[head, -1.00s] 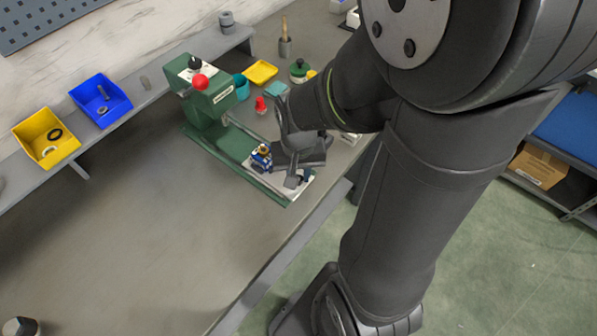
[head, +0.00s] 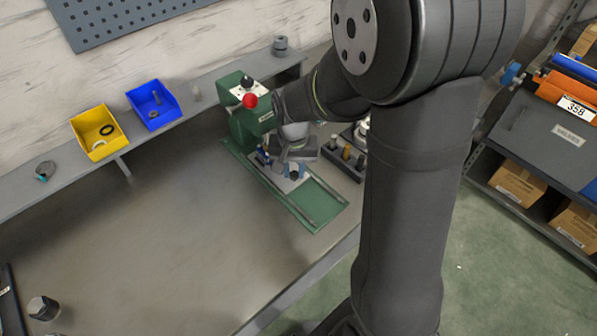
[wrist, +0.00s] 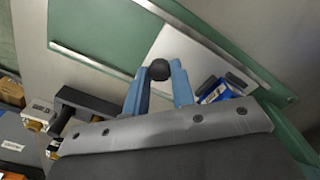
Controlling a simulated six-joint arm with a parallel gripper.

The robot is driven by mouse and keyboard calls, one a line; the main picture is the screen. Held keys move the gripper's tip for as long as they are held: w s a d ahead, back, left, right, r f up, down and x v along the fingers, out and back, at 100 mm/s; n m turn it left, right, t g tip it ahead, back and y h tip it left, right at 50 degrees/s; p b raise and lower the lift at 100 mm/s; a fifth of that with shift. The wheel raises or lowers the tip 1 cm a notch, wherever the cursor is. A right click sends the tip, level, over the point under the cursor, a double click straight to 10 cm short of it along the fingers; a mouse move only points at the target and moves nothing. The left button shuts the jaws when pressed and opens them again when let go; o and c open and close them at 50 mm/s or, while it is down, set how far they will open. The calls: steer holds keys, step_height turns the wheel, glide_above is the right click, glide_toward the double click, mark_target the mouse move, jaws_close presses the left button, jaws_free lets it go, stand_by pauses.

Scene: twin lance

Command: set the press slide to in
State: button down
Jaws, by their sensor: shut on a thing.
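The green press (head: 246,122) stands on the bench with a red ball knob on its lever. A blue part (wrist: 216,92) sits on the plate (wrist: 168,45) beside the fingers.
A yellow bin (head: 96,143) and a blue bin (head: 152,117) stand on the shelf at the left. A dark tray with small parts (head: 347,155) is right of the press.

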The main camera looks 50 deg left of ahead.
steer(key=shift+a+r, duration=0.1)
steer(key=shift+a, duration=0.15)
steer(key=c, duration=1.4)
jaws_free()
steer(key=shift+a, duration=0.1)
steer(key=shift+c, duration=0.2)
steer(key=shift+o, duration=1.2)
step_height(320, 180, up, 17)
steer(key=shift+r, duration=0.2)
steer(key=shift+f, duration=0.2)
steer(key=f, duration=1.7)
steer(key=shift+d+f, duration=0.15)
steer(key=shift+d, duration=0.2)
